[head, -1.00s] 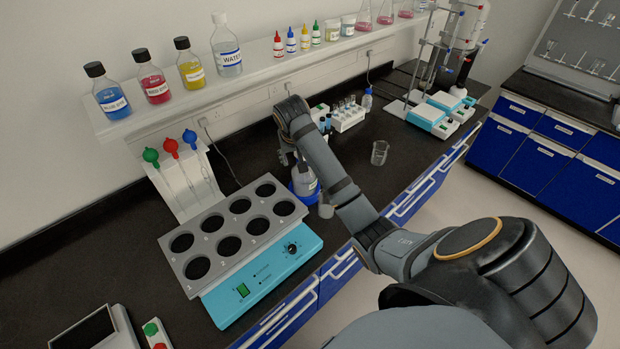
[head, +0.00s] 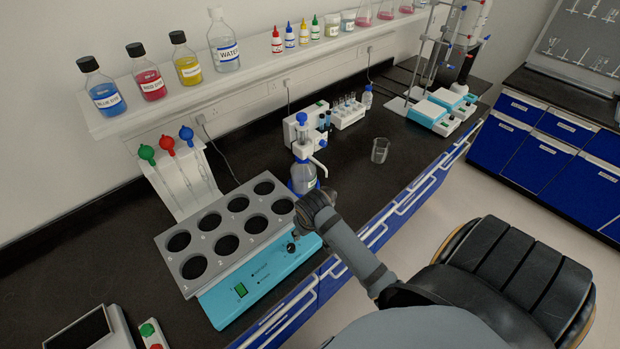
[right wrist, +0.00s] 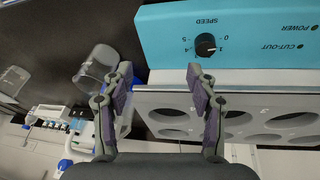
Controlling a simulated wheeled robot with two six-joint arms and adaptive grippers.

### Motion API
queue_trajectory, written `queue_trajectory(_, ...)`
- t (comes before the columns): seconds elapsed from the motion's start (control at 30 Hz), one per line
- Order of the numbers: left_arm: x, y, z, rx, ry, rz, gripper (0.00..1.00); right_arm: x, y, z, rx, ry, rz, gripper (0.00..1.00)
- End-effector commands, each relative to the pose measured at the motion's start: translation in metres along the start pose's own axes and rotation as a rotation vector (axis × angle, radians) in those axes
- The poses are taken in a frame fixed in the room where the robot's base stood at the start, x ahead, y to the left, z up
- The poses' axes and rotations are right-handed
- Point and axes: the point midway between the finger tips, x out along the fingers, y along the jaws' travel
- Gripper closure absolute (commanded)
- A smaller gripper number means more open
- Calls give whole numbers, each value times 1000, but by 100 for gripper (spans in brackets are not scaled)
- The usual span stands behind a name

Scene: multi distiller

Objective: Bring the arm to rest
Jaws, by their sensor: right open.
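My right arm reaches in from the lower right in the head view, its wrist (head: 318,212) over the right end of the water bath. My right gripper (right wrist: 158,85) is open and empty in the right wrist view, its two fingers apart. The water bath (head: 262,280) has a grey top with several round holes and a blue front; its speed knob (right wrist: 207,45) shows beyond the fingers. The fingers appear apart from it. My left gripper is not in view.
A bottle with a blue-capped dispenser (head: 302,178) stands just behind my right wrist. A glass beaker (head: 380,151) stands farther right on the black bench. A shelf (head: 270,72) with several bottles runs along the wall.

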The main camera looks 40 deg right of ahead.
Motion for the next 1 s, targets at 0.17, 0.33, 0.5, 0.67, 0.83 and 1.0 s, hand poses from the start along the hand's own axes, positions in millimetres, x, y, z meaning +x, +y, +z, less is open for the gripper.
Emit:
queue_trajectory(0.17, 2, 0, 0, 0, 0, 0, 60, 4, -5, 17, -23, -2, -10, 42)
queue_trajectory(0.33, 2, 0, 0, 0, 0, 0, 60, 5, -6, 20, -28, -2, -12, 42)
queue_trajectory(0.5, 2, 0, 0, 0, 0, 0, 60, 5, -6, 20, -27, -2, -11, 42)
queue_trajectory(0.67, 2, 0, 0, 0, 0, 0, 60, 2, -7, 24, -32, -2, -14, 42)
queue_trajectory(0.83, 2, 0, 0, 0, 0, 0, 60, -24, -14, 51, -72, 5, -33, 42)
queue_trajectory(1.0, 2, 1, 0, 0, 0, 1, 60, -58, -20, 79, -114, 15, -52, 42)
